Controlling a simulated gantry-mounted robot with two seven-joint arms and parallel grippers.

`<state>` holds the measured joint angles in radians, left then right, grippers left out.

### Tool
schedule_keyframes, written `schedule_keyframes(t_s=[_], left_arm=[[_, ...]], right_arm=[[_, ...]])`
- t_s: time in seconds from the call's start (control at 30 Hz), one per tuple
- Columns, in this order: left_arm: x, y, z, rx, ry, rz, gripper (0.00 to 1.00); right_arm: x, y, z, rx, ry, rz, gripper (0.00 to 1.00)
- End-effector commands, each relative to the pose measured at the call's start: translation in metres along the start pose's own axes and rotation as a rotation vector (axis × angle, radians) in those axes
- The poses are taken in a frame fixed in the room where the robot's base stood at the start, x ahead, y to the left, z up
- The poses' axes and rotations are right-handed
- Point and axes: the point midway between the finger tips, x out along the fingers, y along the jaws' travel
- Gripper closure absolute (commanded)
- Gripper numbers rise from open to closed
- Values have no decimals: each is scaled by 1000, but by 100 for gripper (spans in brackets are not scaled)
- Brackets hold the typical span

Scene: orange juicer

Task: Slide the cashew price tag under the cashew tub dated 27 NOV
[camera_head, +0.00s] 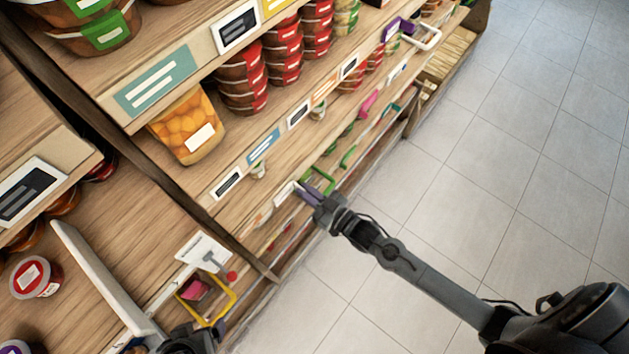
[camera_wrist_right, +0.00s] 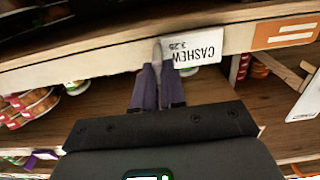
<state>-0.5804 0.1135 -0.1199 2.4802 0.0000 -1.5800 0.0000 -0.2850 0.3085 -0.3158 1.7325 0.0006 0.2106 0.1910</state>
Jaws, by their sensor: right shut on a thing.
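My right gripper (camera_head: 303,188) reaches the front edge of the shelving from the right. In the right wrist view its purple fingers (camera_wrist_right: 158,75) are closed on one end of the white cashew price tag (camera_wrist_right: 194,53), printed CASHEW 3.25. The tag is at a wooden shelf's front edge; whether it touches the edge is unclear. In the head view a small white tag (camera_head: 285,194) shows just left of the fingertips. A dark part of my left arm seems to show at the bottom; its fingers cannot be made out. No cashew tub dated 27 NOV can be identified; dates are illegible.
A tub with a red and white top (camera_head: 36,278) stands at lower left, beside a long white bar (camera_head: 100,272). An orange-filled tub (camera_head: 187,125) and stacked red-lidded tubs (camera_head: 284,60) stand on the shelf above. A yellow frame (camera_head: 231,300) sticks out below. The tiled floor (camera_head: 455,170) is clear.

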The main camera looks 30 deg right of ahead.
Motion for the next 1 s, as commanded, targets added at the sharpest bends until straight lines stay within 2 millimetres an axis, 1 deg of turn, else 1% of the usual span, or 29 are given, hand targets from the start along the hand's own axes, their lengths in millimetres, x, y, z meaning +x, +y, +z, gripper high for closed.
schedule_keyframes(t_s=[0.33,0.37,0.5,0.83,0.93,1.0], left_arm=[[0,-2,1,10,-1,-8,11],[0,-3,1,11,-1,-9,11],[0,-3,1,11,-1,-9,11],[0,-2,0,7,-1,-5,11],[2,-1,0,3,0,-3,11],[3,0,1,1,0,-1,11]], right_arm=[[0,-2,0,0,3,0,100],[0,-2,0,0,3,0,85],[0,-1,0,0,2,0,64],[-2,-1,1,0,0,0,64],[-8,-1,1,0,0,0,64],[-16,-2,2,0,-2,0,64]])
